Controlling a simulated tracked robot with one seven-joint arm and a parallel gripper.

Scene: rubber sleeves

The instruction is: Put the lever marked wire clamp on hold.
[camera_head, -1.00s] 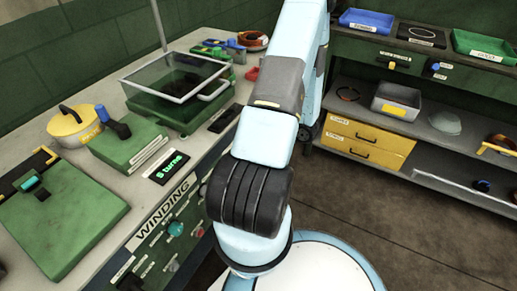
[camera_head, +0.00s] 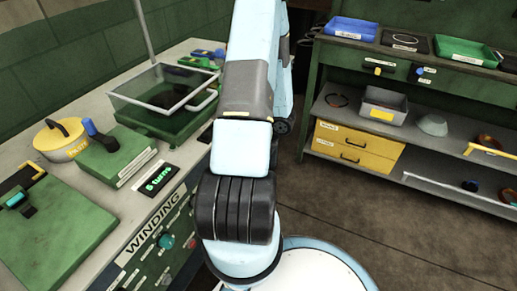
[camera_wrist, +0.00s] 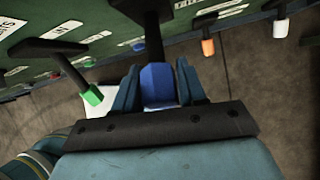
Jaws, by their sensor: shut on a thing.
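In the wrist view my gripper (camera_wrist: 157,88) is shut on the blue handle (camera_wrist: 158,78) of a lever with a dark arm, one finger on each side. Other levers show there: one with a green tip (camera_wrist: 92,95) at left, one with an orange tip (camera_wrist: 208,47) and one with a white tip (camera_wrist: 280,28) at right. They stand out from a green panel with white labels (camera_wrist: 55,48). I cannot read which label says wire clamp, nor a hold mark. In the head view my gripper is not visible.
In the head view a winding bench (camera_head: 150,240) with knobs stands at left, carrying a clear-lidded green box (camera_head: 165,120) and a yellow pot (camera_head: 60,140). A shelf unit (camera_head: 400,160) with trays stands at right. Brown floor (camera_head: 400,235) between them is open.

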